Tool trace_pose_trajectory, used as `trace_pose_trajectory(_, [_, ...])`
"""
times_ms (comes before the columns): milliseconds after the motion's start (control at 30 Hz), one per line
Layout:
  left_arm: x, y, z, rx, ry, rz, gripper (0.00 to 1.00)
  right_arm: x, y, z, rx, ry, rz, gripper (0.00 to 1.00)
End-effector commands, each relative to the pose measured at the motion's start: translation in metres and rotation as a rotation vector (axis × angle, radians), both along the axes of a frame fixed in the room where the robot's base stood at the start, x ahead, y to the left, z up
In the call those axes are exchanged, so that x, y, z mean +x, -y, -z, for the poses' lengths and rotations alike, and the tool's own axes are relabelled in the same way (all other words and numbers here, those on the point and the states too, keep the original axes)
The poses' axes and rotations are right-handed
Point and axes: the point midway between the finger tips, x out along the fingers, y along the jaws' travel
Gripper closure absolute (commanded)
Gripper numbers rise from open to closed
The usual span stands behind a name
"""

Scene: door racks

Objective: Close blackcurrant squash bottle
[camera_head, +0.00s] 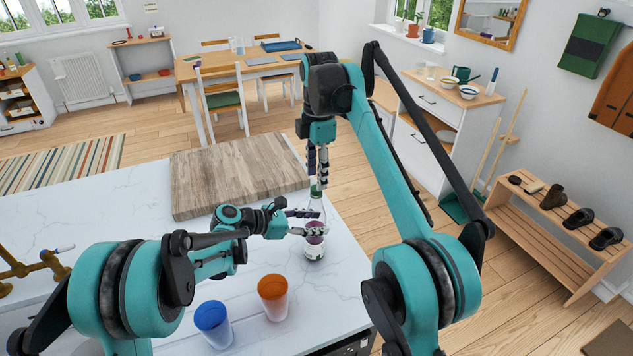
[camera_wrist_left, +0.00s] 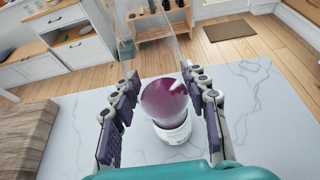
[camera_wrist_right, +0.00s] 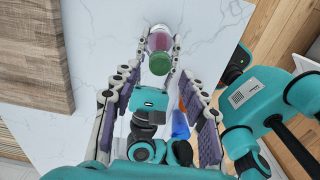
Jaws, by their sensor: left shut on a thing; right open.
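A clear blackcurrant squash bottle with purple liquid (camera_head: 316,239) stands upright near the right end of the marble counter. My left gripper (camera_head: 304,222) is shut on its body from the side; the left wrist view shows the purple body (camera_wrist_left: 165,102) between both fingers. A green cap (camera_head: 316,190) shows at the bottle's top; I cannot tell whether it is tight. My right gripper (camera_head: 317,170) points down above the bottle, open. In the right wrist view the green cap (camera_wrist_right: 160,63) appears between its spread fingers, with no clear contact.
A wooden board (camera_head: 240,172) lies behind and left of the bottle. An orange cup (camera_head: 273,298) and a blue cup (camera_head: 213,324) stand in front of it, to the left. The counter's right edge is close to the bottle. A brass tap (camera_head: 30,268) is at far left.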

Motion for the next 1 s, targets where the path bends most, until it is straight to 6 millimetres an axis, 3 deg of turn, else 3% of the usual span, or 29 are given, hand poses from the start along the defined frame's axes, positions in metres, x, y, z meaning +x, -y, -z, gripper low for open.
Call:
trace_pose_trajectory(200, [0.0,0.0,0.002,0.004,-0.001,0.0,1.0,0.0,-0.001,0.026,0.0,0.0,0.0,0.56])
trace_pose_trajectory(600, [0.0,0.0,0.002,0.004,-0.001,0.0,1.0,-0.001,-0.001,0.033,0.0,0.0,0.0,0.56])
trace_pose_trajectory(633, [0.0,0.0,0.002,0.004,-0.001,0.0,1.0,-0.001,-0.001,0.033,0.0,0.0,0.0,0.59])
trace_pose_trajectory(800, [0.0,0.0,0.002,0.004,-0.001,0.0,1.0,-0.001,-0.001,0.033,0.0,0.0,0.0,1.0])
trace_pose_trajectory(1000, [0.0,0.0,0.002,0.004,-0.001,0.0,1.0,-0.001,-0.001,0.033,0.0,-0.001,0.004,1.0])
